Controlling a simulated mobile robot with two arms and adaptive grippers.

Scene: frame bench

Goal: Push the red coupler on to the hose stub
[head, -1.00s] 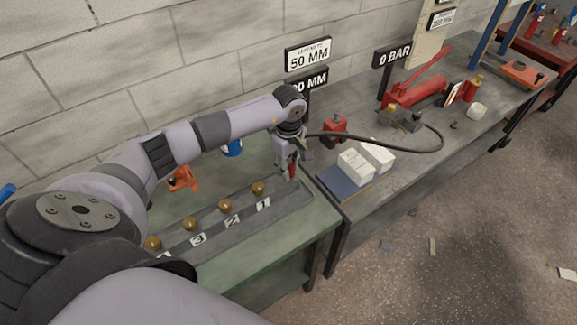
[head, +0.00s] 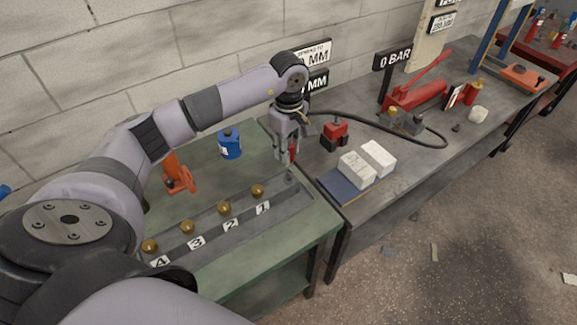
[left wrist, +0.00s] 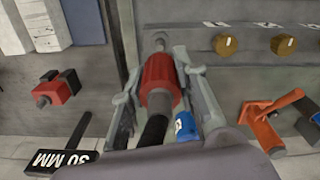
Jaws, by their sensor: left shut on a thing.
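The red coupler (head: 292,154) is on the end of a black hose (head: 375,122). My left gripper (head: 288,154) is shut on the coupler. In the left wrist view the coupler (left wrist: 160,78) lies between the two fingers (left wrist: 160,95), with the hose (left wrist: 153,130) running back from it. A small grey stub (head: 290,178) stands at the right end of the grey rail, below the coupler in the head view. In the left wrist view the stub (left wrist: 160,42) shows just past the coupler's front end; a gap appears between them. My right gripper is not in view.
Several brass knobs (head: 258,191) stand along the grey rail (head: 210,240). An orange tool (head: 178,176) and blue can (head: 230,145) are behind. A red-and-black block (head: 334,134), white blocks (head: 357,168) and red pump (head: 415,93) are on the right bench.

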